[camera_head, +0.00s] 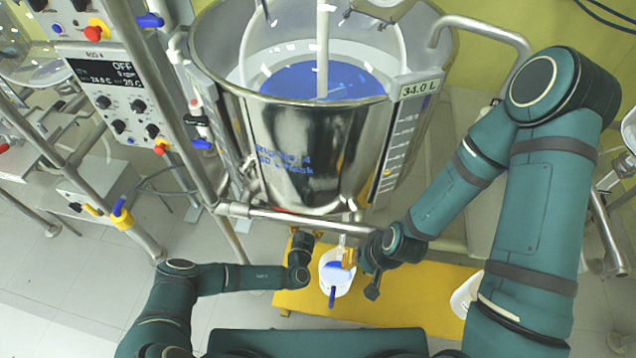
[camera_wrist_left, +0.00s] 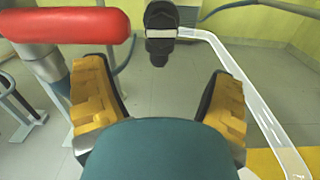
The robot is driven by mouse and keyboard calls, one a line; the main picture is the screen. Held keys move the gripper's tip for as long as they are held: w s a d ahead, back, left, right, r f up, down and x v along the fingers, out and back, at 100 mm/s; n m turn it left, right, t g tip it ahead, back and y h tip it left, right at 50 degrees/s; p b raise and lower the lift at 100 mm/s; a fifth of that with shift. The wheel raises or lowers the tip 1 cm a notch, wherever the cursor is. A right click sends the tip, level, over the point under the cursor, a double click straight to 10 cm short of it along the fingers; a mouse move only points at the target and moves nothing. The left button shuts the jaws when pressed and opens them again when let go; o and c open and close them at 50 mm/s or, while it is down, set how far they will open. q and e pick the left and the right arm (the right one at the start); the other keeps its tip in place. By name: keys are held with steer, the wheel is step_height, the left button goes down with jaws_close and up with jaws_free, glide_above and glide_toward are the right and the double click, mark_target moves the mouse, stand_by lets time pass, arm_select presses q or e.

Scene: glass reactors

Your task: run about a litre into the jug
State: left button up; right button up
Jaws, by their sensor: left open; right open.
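The big steel vessel (camera_head: 315,150) holds blue liquid and carries a 34.0 L display. The white jug (camera_head: 327,285) with a blue handle (camera_head: 332,298) stands below it on a yellow platform; blue shows inside the jug. My right gripper (camera_head: 361,272) is open at the jug's right side, beside the outlet pipe (camera_head: 344,242); whether it touches the jug is unclear. My left gripper (camera_head: 304,238) is open under the vessel, left of the jug. In the left wrist view its fingers (camera_wrist_left: 160,105) are apart with nothing between them. A red bar (camera_wrist_left: 65,25) is close by at upper left.
Another white container (camera_head: 464,296) is partly hidden by my right arm. A steel frame rail (camera_head: 290,220) crosses below the vessel. A control panel (camera_head: 115,95) stands at left. Grey floor is open at lower left.

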arm_select(q)
steer(key=w+b, duration=0.1)
steer(key=w, duration=0.3)
steer(key=w+d+b, duration=0.1)
steer(key=w, duration=0.3)
steer(key=w+d+b, duration=0.1)
steer(key=w+b, duration=0.1)
steer(key=w, duration=0.1)
steer(key=shift+w+d, duration=0.25)
steer(key=shift+w, duration=0.15)
steer(key=shift+w+d+r, duration=0.1)
steer(key=shift+w+r, duration=0.05)
steer(key=shift+w, duration=0.3)
steer(key=c, duration=1.2)
